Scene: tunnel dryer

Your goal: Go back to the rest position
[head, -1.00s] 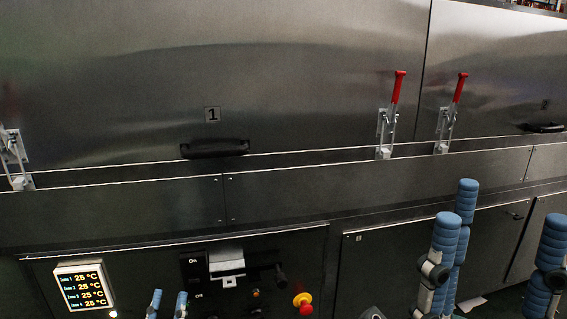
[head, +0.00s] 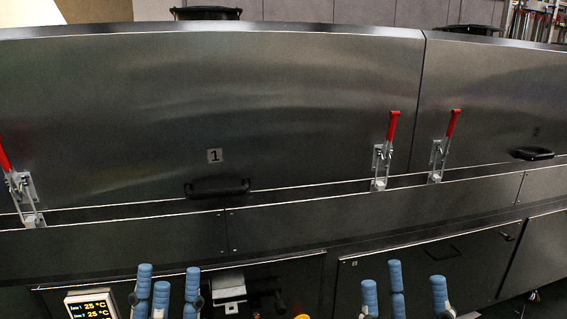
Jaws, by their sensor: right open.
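My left gripper (head: 170,287) shows at the bottom left of the head view, with its blue padded fingers upright and apart. Nothing is seen between them. My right gripper (head: 404,289) shows at the bottom, right of centre. It is open, its blue fingers are spread and upright, and it looks empty. Both grippers are in front of the lower panels of the dryer. The lower parts of both hands are cut off by the bottom edge.
The steel dryer with hood 1 (head: 300,100) fills the view. Red-handled clamps (head: 392,130) (head: 452,125) stand upright on it. Black handles (head: 217,188) (head: 533,153) are on the hoods. The temperature display (head: 93,308) is partly cut off.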

